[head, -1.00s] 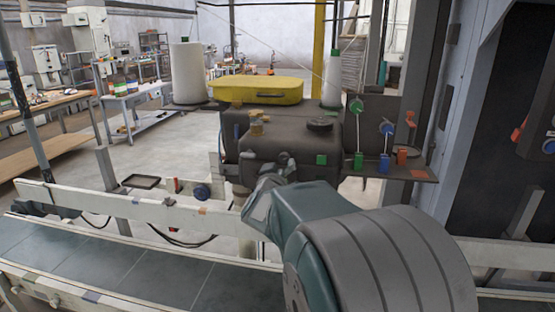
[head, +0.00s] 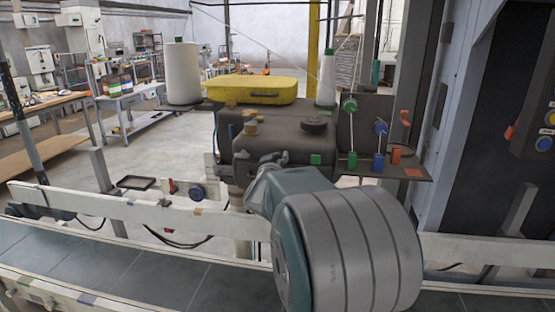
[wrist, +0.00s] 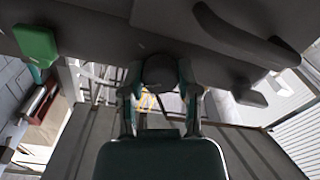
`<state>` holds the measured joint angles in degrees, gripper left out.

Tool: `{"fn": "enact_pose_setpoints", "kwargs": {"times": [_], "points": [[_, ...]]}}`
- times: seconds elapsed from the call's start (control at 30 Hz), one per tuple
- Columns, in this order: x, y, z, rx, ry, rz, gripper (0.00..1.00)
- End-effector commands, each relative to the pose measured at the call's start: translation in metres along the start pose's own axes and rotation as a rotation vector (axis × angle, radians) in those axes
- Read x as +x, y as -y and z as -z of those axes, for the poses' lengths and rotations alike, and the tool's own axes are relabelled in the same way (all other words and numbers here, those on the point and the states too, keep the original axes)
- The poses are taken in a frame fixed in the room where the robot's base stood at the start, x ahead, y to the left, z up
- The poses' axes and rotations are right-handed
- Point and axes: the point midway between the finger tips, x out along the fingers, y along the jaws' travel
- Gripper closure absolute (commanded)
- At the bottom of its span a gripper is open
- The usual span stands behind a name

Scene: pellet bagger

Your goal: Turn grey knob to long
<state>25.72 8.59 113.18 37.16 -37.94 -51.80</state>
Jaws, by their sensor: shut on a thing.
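The grey knob (wrist: 160,69) is a dark round piece on the underside or face of the dark sewing head in the wrist view. My gripper (wrist: 160,82) has one finger on each side of it and is shut on it. The knob's pointer and any markings cannot be made out. In the head view, my arm's wrist reaches the near face of the dark sewing head (head: 278,143), and the knob and fingertips are hidden there or too small to tell.
A green block (wrist: 37,45) and a dark curved lever (wrist: 245,38) flank the knob. A conveyor (head: 130,262) with a white rail (head: 110,207) runs in front. A yellow case (head: 250,89) and white thread cones (head: 183,73) stand behind.

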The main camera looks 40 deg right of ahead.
Motion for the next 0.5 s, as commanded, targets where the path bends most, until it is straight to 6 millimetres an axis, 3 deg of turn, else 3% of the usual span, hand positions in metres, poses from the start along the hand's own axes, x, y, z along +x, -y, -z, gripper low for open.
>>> {"fn": "enact_pose_setpoints", "kwargs": {"times": [0.27,0.5], "points": [[0.0005,0.0013,-0.0012,0.04,0.001,0.003,1.0],[0.0004,0.0016,-0.0015,0.179,-0.003,0.002,1.0]]}}
